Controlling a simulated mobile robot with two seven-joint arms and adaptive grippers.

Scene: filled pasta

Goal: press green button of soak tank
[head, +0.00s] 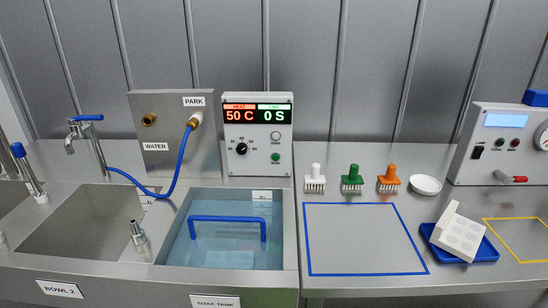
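The soak tank (172,252) is a steel basin with bluish water, labelled SOAK TANK on its front. A blue handle (228,219) spans it. Behind it stands a white control box (231,166). Its display (257,114) reads 50 C in red under HEAT and 0 S in green. The green button (275,158) is small and round, low on the right side of the box. A pale button (276,136) sits above it, and a black knob (241,149) is to the left. The green button is unobstructed. Neither of my grippers shows in the head view.
A blue hose (178,165) runs from the WATER/PARK panel (172,175) left of the box. White, green (352,179) and orange brushes stand right of it. A blue-outlined area (360,274) is empty. A blue tray (486,252) holds a white block (458,235).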

